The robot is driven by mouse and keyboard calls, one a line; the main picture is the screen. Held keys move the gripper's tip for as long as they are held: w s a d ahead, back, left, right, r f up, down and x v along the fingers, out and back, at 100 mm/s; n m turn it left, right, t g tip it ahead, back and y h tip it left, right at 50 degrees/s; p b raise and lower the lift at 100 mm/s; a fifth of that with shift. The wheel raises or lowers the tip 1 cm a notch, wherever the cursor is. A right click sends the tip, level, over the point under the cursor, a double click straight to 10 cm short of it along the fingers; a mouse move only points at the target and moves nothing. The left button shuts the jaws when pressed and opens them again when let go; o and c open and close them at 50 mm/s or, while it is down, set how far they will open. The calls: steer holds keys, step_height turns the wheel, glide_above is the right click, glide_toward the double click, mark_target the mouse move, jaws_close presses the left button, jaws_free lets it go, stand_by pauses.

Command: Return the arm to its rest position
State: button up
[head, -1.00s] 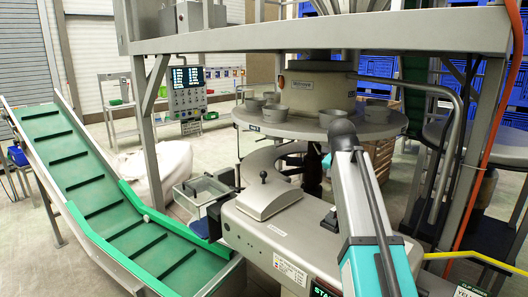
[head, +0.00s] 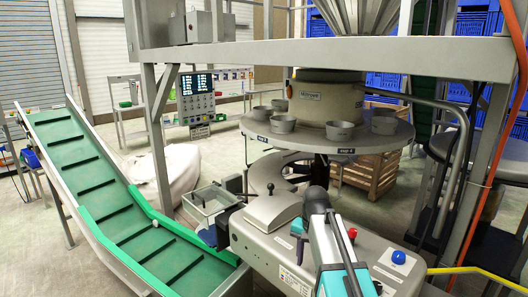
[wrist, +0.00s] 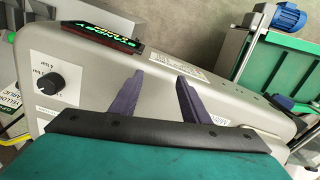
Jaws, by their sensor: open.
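My gripper (wrist: 155,100) shows in the wrist view with two dark purple fingers spread apart and nothing between them. It hangs over the grey clipper machine, whose casing (wrist: 80,80) fills the middle of that view. In the head view my teal and grey arm (head: 335,245) is folded in front of the clipper machine (head: 265,245).
A green conveyor (head: 90,180) slopes down at the left. A round table (head: 330,138) with several grey cups stands behind the machine. A steel frame beam (head: 320,55) crosses above. A clear bin (head: 208,203) sits beside the machine. Open floor lies further back.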

steer(key=s+f+n+g+b, duration=0.1)
steer(key=s+f, duration=0.4)
steer(key=f, duration=0.5)
steer(key=s+f+n+g+b, duration=0.1)
steer(key=s+f, duration=0.5)
steer(key=f, duration=0.4)
steer(key=s+f+n+g, duration=0.15)
steer(key=s+f, duration=0.35)
steer(key=f, duration=0.5)
steer(key=s+d+f+n+g+b, duration=0.3)
steer(key=s+f+b, duration=0.2)
steer(key=s+f, duration=1.7)
steer(key=shift+s+f+b, duration=0.25)
steer(key=shift+s+b, duration=0.05)
steer(key=shift+s, duration=0.85)
steer(key=shift+d, duration=0.1)
step_height(320, 180, up, 8)
steer(key=p, duration=0.8)
steer(key=shift+w, duration=0.25)
steer(key=shift+f+t, duration=0.1)
steer(key=shift+t, duration=0.15)
